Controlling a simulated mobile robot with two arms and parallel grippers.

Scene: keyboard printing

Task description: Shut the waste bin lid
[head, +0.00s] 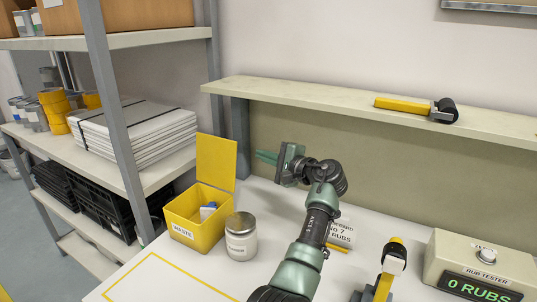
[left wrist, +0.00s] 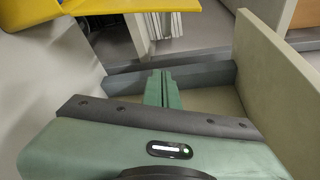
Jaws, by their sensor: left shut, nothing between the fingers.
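The yellow waste bin (head: 187,234) stands on the white table, labelled WASTE. Its yellow lid (head: 216,163) stands open and upright along the back edge. A small white and blue item (head: 208,210) shows inside the bin. My left gripper (head: 264,157) is shut and empty, just right of the lid, with its fingertips pointing at it across a small gap. In the left wrist view the shut green fingers (left wrist: 159,88) are in the middle, and a yellow part of the bin shows at the top left, apart from them. My right gripper is not in view.
A lidded jar (head: 241,240) stands close to the bin's right front. A raised shelf (head: 310,99) with a yellow-handled roller (head: 415,106) runs behind. A rub tester (head: 483,262) and another roller tool (head: 388,262) are at the right. A storage rack (head: 118,110) stands left.

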